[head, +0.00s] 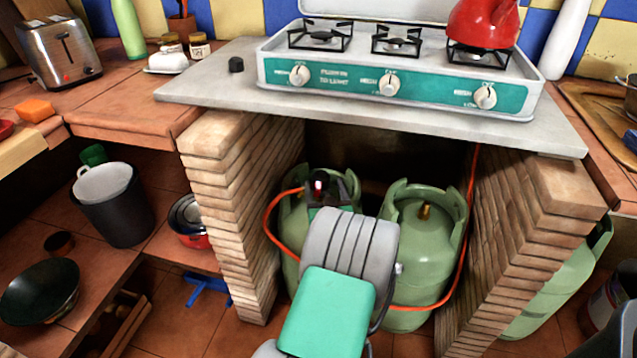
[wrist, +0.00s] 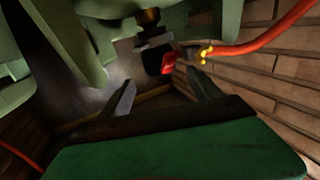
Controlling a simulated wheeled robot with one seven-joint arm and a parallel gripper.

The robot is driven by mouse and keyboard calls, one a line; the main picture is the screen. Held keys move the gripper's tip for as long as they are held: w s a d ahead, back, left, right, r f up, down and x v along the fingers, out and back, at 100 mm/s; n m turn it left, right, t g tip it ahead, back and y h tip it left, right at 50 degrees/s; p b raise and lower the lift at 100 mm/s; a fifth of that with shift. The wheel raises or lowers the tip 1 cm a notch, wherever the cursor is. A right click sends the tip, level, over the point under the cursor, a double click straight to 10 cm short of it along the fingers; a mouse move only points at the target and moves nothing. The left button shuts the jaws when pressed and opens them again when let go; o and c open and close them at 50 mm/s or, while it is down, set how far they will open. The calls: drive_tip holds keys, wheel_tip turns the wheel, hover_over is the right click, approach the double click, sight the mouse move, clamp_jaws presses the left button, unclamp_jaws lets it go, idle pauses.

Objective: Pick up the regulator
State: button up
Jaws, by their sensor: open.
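The regulator (wrist: 155,57) is a dark body with a red part, and an orange hose joins it through a brass-yellow fitting. It is beside a dark valve-like piece at the green gas cylinder's top; I cannot tell if they are joined. In the head view the regulator (head: 318,183) is small and partly hidden at the left cylinder (head: 291,222). My gripper (wrist: 160,82) is open and empty, its two dark fingers pointing toward the regulator, which is just beyond the fingertips. In the head view my gripper (head: 328,192) is mostly hidden by my wrist.
A second green cylinder (head: 418,255) with a brass valve stands close on the right. Brick walls (head: 235,190) flank the recess, and the counter slab (head: 400,122) with the stove (head: 400,75) lies above. The orange hose (head: 270,222) loops around the cylinders.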

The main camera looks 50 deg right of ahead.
sight(322, 180)
drive_tip(key=x, duration=0.5)
drive_tip(key=shift+w+d+b, duration=0.15)
drive_tip(key=shift+w+b, duration=0.15)
drive_tip(key=shift+b, duration=0.05)
clamp_jaws()
idle(0.4)
drive_tip(key=shift+r, duration=0.1)
